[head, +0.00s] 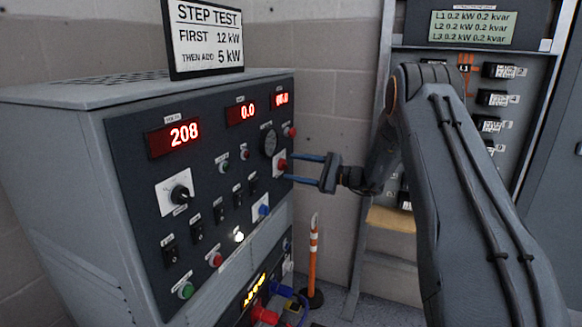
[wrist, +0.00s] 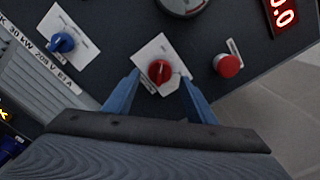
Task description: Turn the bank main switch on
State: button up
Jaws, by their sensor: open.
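A red rotary knob (head: 282,164) on a white plate sits at the right edge of the dark control panel (head: 140,160). Its label is too small to read, so I cannot confirm it is the bank main switch. My gripper (head: 291,167) is open in front of this knob, with its two blue fingers pointing at the panel. In the wrist view the red knob (wrist: 159,71) lies between the spread fingertips of my gripper (wrist: 160,84). Neither finger visibly touches the knob. Its pointer angle is hard to make out.
A red push button (wrist: 228,65) is right of the knob, and a blue knob (wrist: 62,42) on a white plate is to the left. A black selector (head: 180,194) and a lit white lamp (head: 239,236) are on the panel. An orange-and-white post (head: 313,255) stands beside the cabinet.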

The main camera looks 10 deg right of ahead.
jog(key=shift+x, duration=1.05)
jog(key=c, duration=1)
